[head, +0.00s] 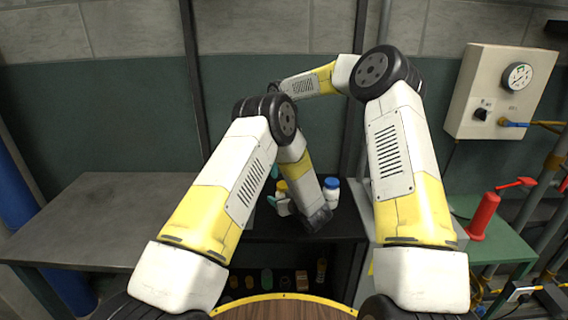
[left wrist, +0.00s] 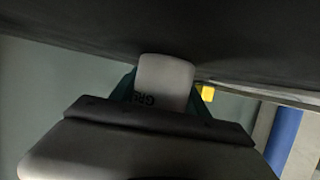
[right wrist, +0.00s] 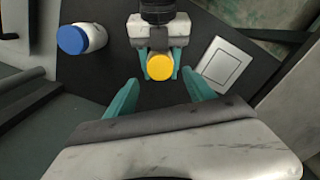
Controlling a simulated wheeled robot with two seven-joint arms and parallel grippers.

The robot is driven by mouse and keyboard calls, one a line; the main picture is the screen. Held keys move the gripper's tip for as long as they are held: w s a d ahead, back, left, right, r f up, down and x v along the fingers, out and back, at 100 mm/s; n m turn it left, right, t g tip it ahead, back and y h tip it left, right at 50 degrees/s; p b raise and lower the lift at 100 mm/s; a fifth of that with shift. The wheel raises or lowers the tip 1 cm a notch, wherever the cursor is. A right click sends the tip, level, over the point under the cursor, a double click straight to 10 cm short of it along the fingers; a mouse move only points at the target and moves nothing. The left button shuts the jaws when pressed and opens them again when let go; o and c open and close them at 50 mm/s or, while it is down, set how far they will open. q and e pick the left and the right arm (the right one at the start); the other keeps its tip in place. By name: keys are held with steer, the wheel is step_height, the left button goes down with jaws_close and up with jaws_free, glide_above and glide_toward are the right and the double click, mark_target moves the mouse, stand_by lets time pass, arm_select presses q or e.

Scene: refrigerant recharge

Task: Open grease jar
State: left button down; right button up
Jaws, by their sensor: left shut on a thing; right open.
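The grease jar is a white jar with a yellow lid (right wrist: 160,66). Its white body (left wrist: 165,80), with part of a dark label, fills the gap between the teal fingers of my left gripper (left wrist: 161,92), which is shut on it. In the head view the yellow lid (head: 282,186) shows beside my left gripper (head: 286,205). I cannot tell whether the jar touches the shelf. My right gripper (right wrist: 158,84) is open above the lid, its fingers to either side and apart from it. My left elbow mostly hides the right gripper in the head view.
A white jar with a blue lid (right wrist: 75,39) stands on the dark shelf near the grease jar, also seen in the head view (head: 331,192). A white square plate (right wrist: 223,64) lies right of the lid. A red pump bottle (head: 485,215) stands on the green bench.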

mark_target(284, 184)
steer(key=m, duration=0.2)
steer(key=r+m, duration=0.1)
steer(key=m, duration=0.3)
steer(key=shift+r, duration=0.35)
steer(key=shift+m, duration=0.8)
step_height(284, 184, down, 8)
steer(key=shift+r, duration=0.1)
jaws_close()
steer(key=n, duration=0.9)
steer(key=shift+n, duration=0.3)
steer(key=shift+r, duration=0.1)
